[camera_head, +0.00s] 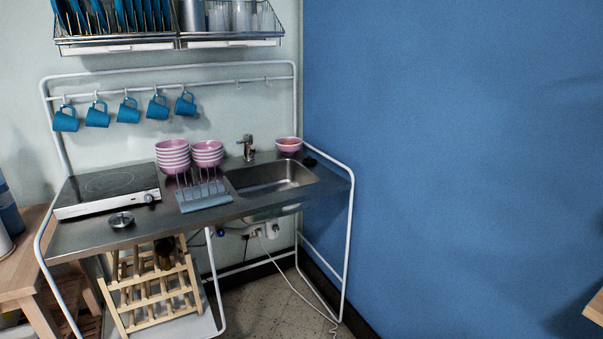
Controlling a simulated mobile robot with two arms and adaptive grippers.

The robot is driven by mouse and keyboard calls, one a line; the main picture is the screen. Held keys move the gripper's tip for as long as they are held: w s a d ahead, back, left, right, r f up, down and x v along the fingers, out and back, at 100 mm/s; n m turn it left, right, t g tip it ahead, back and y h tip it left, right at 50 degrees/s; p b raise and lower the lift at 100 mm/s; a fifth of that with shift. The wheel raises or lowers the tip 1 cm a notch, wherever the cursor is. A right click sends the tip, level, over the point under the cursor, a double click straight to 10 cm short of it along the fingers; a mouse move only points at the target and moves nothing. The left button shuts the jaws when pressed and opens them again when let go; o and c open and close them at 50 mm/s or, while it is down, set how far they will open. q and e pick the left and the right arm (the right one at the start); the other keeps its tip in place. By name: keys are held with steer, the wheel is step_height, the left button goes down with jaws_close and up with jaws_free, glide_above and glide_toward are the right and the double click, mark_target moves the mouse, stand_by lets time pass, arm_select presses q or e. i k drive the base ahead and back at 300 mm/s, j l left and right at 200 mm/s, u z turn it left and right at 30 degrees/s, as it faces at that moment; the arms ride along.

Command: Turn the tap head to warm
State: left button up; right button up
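The tap (247,146) is a small metal fixture at the back edge of the sink, near the wall. It stands upright, and its head is too small to tell which way it is turned. The metal sink (270,178) is set into the right part of the dark counter. Neither my left nor my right gripper shows in the head view.
Stacks of pink bowls (172,156) and a grey rack (203,195) stand left of the sink; one pink bowl (289,146) is right of the tap. A hob (107,190) is at the left. Blue mugs (127,111) hang above. Floor (262,300) in front is partly clear.

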mark_target(249, 136)
steer(key=i+l+u, duration=0.25)
steer(key=i, duration=0.2)
steer(key=i+l+u, duration=0.2)
steer(key=i, duration=0.25)
steer(key=j, duration=0.1)
